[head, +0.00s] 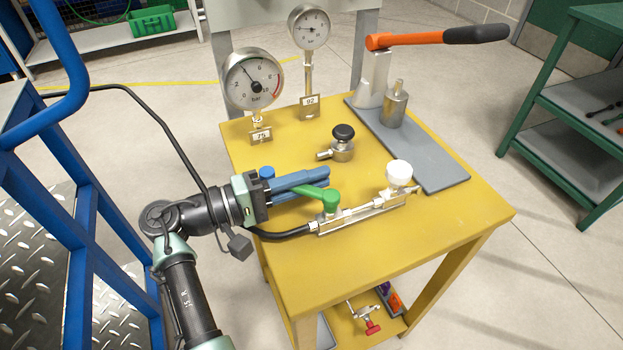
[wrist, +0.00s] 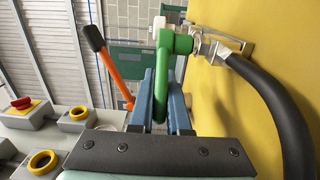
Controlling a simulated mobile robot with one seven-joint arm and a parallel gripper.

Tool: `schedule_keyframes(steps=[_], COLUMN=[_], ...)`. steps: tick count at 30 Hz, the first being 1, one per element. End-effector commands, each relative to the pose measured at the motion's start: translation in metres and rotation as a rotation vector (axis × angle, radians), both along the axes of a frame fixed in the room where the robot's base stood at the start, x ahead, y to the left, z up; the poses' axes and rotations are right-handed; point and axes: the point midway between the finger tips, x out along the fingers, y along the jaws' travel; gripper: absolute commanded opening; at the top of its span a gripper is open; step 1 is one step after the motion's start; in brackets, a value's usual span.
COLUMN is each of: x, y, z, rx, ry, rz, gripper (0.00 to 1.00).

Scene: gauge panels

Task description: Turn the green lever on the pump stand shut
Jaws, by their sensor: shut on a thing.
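The green lever (head: 317,195) sits on a valve in a metal pipe block (head: 350,217) on the yellow stand. Its handle points left in the head view, between the blue fingers of my gripper (head: 308,184). In the wrist view the green lever (wrist: 163,80) lies between the two blue fingers (wrist: 162,98), and my gripper is shut on it. The hub of the lever is beyond the fingertips. A black hose (wrist: 275,105) joins the metal block beside the lever. The inner finger faces are partly hidden.
A white round knob (head: 398,172) tops the block's right end. A black-knobbed fitting (head: 343,140) lies behind. Two gauges, one large (head: 252,79) and one small (head: 309,27), stand at the back. An orange pump handle (head: 415,40) reaches over the back right. The table's front right (head: 450,215) is clear.

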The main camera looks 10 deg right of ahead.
Motion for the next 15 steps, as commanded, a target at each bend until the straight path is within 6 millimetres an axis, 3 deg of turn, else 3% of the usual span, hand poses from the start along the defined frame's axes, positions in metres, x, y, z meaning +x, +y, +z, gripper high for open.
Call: schedule_keyframes(steps=[3, 4, 9, 15], x=[0.0005, 0.0005, 0.0004, 0.0003], y=[0.0000, 0.0000, 0.0000, 0.0000], z=[0.0001, 0.0001, 0.0002, 0.0002], rx=[0.000, 0.000, 0.000, 0.000], ry=[0.000, 0.000, 0.000, 0.000], rz=[0.002, 0.003, 0.002, 0.002], gripper=[0.00, 0.17, 0.45, 0.45])
